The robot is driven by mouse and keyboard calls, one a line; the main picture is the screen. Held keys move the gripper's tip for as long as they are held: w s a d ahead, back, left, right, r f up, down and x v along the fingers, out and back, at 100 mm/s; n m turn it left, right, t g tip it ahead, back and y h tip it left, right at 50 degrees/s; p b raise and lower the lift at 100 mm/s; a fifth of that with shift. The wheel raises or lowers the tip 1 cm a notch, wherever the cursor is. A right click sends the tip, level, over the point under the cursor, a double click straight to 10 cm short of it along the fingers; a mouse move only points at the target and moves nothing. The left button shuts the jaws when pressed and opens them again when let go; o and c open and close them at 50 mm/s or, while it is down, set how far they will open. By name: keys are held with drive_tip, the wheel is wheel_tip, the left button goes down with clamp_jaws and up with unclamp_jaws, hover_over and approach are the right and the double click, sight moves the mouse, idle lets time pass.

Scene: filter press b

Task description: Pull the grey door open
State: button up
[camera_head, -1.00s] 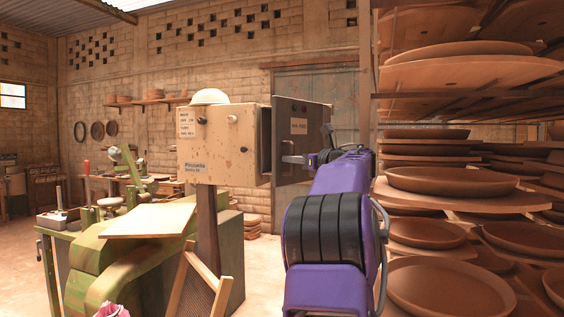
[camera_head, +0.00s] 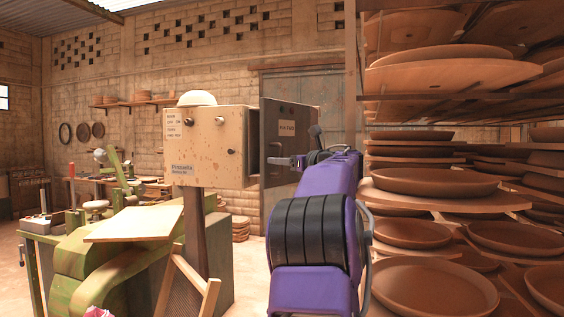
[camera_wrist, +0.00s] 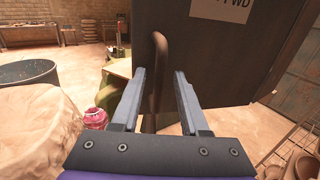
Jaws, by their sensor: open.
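The grey door (camera_head: 290,122) of the cream control box (camera_head: 208,148) stands swung open at the box's right side, with the dark interior partly visible. It carries a white label. In the wrist view the door (camera_wrist: 215,50) fills the upper right, and its brown bar handle (camera_wrist: 157,75) runs down between my two fingers. My gripper (camera_wrist: 162,75) is open with a finger on either side of the handle; I cannot tell whether either touches it. In the head view my gripper (camera_head: 285,162) is at the door's lower part, partly hidden by my purple arm.
Racks of clay dishes (camera_head: 430,180) stand close on the right of my arm. A green machine (camera_head: 90,255) with a wooden board (camera_head: 135,222) is at the lower left. The wrist view shows a pale lumpy mass (camera_wrist: 35,130) and a pink object (camera_wrist: 95,117) at left.

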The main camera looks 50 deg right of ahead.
sight(273, 125)
wheel_tip(273, 125, up, 10)
drive_tip(key=p, duration=0.3)
drive_tip(key=shift+f+p, duration=0.1)
drive_tip(key=shift+p, duration=0.3)
